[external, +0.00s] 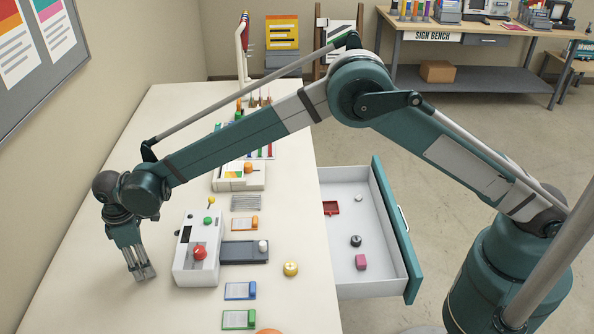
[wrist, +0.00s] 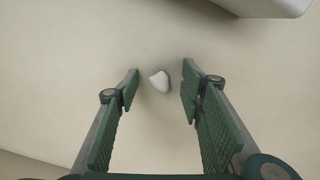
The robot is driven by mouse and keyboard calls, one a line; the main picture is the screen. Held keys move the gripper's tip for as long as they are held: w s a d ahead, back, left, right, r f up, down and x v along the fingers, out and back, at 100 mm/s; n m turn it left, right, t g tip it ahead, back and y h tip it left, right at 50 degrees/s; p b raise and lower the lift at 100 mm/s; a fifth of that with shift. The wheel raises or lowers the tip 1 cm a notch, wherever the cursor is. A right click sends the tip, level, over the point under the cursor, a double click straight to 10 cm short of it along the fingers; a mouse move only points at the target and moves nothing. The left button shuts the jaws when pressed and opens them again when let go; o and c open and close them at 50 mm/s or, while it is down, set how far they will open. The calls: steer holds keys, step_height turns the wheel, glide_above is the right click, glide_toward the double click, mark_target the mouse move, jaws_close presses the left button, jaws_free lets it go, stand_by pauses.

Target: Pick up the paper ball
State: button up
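A small white rounded lump, which looks like the paper ball (wrist: 159,81), lies on the pale tabletop in the wrist view. My gripper (wrist: 160,86) is open, with one green-padded finger on each side of the lump. Bare table shows between the lump and both fingers. In the external view my gripper (external: 142,276) points down over the left part of the table, left of the white machine with the red button (external: 187,255). I cannot make out the lump there; the fingers probably hide it. I cannot tell how high the fingertips are above the tabletop.
A dark tray (external: 238,252) with a white knob, a brass-coloured knob (external: 290,268) and small clipboards lie right of the machine. An open drawer (external: 345,278) on the right holds small items. A grey-white edge (wrist: 268,6) shows at the wrist view's top right. The table left of the machine is clear.

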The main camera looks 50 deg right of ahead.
stand_by(0.5)
steer(key=c, duration=0.7)
steer(key=shift+r, duration=0.15)
steer(key=shift+r+p, duration=0.3)
steer(key=shift+r, duration=4.55)
